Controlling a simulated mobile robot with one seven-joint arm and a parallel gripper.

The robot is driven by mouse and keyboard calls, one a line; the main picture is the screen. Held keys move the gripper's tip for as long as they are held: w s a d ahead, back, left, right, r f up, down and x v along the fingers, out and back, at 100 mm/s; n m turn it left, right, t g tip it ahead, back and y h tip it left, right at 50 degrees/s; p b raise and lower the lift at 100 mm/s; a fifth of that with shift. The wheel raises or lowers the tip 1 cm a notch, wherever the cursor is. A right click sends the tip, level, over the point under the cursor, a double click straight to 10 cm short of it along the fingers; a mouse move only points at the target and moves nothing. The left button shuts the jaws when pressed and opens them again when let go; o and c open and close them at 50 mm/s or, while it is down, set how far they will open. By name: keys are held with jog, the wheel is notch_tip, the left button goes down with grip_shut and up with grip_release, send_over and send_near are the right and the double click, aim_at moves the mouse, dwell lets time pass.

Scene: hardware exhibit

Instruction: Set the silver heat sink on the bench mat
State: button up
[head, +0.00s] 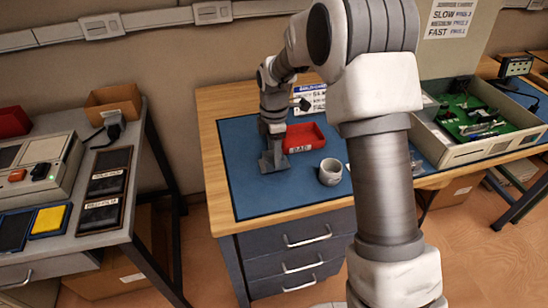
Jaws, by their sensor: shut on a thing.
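The blue bench mat (262,196) covers the top of the middle workbench. My gripper (273,148) points down over the mat's left part, left of the red bin. It is shut on a small grey thing, which looks like the silver heat sink (273,164), low over the mat. The held thing is small and dark in the picture, so I cannot tell whether it touches the mat. No other heat sink is in sight. My forearm hides part of the mat's right side.
A red bin (305,137) and a grey mug (330,172) stand on the mat, right of my gripper. An open case (478,150) with green boards is at the right. A separate bench (110,242) stands left. The mat's front left is clear.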

jog(key=shift+f, duration=0.8)
jog(key=shift+f, duration=0.15)
jog(key=o, duration=1)
